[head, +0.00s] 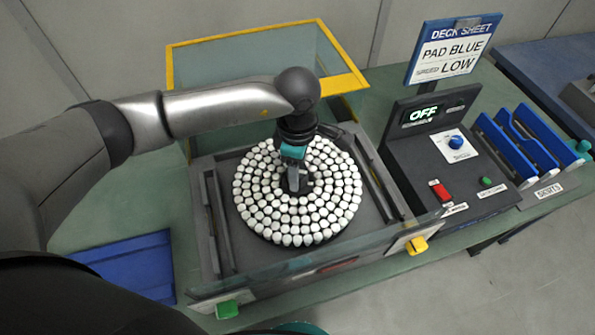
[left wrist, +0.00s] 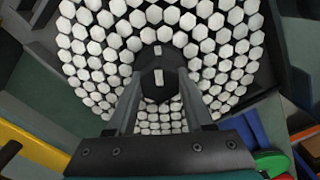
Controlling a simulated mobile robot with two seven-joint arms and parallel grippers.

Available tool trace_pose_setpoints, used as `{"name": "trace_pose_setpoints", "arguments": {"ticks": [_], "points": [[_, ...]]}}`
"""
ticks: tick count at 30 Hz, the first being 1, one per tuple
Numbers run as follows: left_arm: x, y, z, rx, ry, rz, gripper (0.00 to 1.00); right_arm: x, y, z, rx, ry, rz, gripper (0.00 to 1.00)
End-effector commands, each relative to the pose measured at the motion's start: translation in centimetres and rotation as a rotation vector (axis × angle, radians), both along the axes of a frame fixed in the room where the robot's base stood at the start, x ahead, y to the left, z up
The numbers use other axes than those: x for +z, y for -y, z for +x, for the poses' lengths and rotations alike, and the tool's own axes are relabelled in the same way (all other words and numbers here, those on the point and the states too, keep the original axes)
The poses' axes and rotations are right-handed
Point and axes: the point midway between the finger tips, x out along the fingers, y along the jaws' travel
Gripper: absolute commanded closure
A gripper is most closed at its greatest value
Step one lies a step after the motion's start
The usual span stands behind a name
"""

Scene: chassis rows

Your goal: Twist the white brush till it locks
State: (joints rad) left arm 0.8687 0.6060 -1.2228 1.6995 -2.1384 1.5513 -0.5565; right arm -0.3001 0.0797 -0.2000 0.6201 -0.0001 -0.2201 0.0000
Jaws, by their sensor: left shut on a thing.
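The white brush (head: 262,212) is a round dark disc covered in rings of white tufts. It lies tufts up in the grey tray of the machine (head: 208,180). My left gripper (head: 297,186) points down over its middle, shut on the dark centre hub. In the left wrist view the white brush (left wrist: 105,55) fills the upper part. There the two fingers of my left gripper (left wrist: 158,80) stand on either side of the dark hub (left wrist: 158,62), which has a pale mark. Any locking feature under the brush is hidden. My right gripper is not in view.
A clear guard with a yellow frame (head: 262,33) stands behind the tray. A blue pad (head: 130,265) lies left.

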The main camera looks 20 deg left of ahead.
Motion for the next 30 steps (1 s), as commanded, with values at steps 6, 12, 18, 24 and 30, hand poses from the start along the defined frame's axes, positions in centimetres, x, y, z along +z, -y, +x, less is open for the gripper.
{"name": "trace_pose_setpoints", "arguments": {"ticks": [6,12,18,24,30], "points": [[-0.6,-0.2,-0.1,-0.232,-0.002,0.006,1.0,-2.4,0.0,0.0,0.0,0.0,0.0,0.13],[-0.7,-0.2,0.0,-0.431,-0.001,0.008,1.0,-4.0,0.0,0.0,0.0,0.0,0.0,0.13],[-0.7,-0.3,0.0,-0.62,-0.002,0.008,1.0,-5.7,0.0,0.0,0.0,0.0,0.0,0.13],[-0.7,-0.3,0.0,-0.805,-0.002,0.009,1.0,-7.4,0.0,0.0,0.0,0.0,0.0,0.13],[-0.4,-0.3,-0.1,-0.888,-0.004,0.008,0.38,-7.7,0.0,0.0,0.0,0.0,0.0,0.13]]}}
